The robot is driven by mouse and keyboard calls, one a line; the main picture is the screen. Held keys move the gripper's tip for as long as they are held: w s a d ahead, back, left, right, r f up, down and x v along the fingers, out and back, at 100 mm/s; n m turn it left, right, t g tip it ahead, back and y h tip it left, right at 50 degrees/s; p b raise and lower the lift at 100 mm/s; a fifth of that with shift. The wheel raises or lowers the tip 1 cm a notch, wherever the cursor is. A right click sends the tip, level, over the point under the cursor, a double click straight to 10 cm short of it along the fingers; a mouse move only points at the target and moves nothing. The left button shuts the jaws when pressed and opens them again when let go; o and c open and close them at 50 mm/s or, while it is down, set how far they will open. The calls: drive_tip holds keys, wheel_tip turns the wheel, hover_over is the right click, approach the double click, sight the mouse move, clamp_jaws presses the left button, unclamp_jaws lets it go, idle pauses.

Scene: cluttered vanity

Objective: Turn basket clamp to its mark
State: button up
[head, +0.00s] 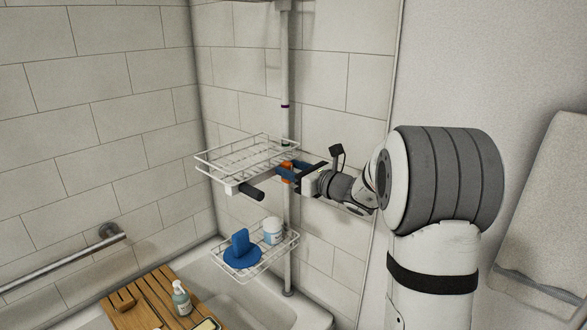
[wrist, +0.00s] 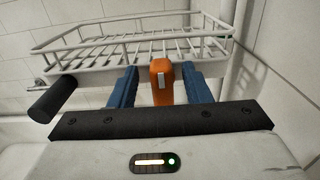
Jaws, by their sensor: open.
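The orange basket clamp (head: 286,178) is by the pole at the right edge of the upper wire basket (head: 240,158). In the wrist view the clamp (wrist: 162,82) stands upright with a pale stripe on its face. My gripper (wrist: 160,82) is open, with one blue finger on each side of the clamp and a gap visible on both sides. In the head view my gripper (head: 285,168) reaches in from the right and partly hides the clamp. A small green spot (head: 287,143) shows near the pole above the basket; I cannot tell what it is.
The white pole (head: 284,75) stands in the tiled corner. A dark handle (head: 252,192) sticks out under the upper basket's front. A lower basket (head: 262,262) holds a blue object (head: 241,250) and a white jar (head: 272,231). A wooden tray (head: 150,295) with a bottle (head: 181,299) is below.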

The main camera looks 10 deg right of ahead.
drive_tip(key=shift+c, duration=0.4)
clamp_jaws()
drive_tip(key=shift+f, duration=0.1)
